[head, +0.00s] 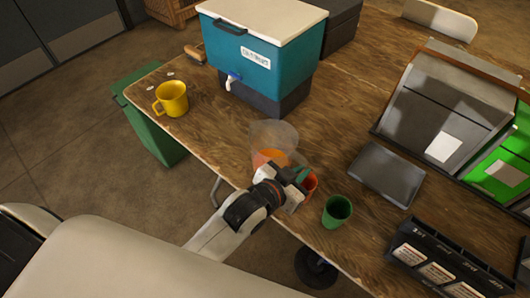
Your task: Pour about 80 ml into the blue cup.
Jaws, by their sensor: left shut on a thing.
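A clear jug (275,135) with orange liquid (268,158) low inside is near the front edge of the wooden table. My left gripper (293,180) is shut at the near side of the jug, where its handle would be; the fingers hide the grip. I cannot tell whether the jug touches the table. An orange-red cup (311,184) is just right of the gripper, partly hidden by it. A green cup (337,211) stands upright and apart to the right. A yellow mug (172,98) stands at the left. I see no blue cup. My right gripper is out of view.
A teal drinks cooler (260,62) with a white tap stands at the back of the wooden table (340,115). A dark flat pad (386,174), a black labelled box (440,262) and grey and green bins are at the right. A green bin (150,130) is beside the table.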

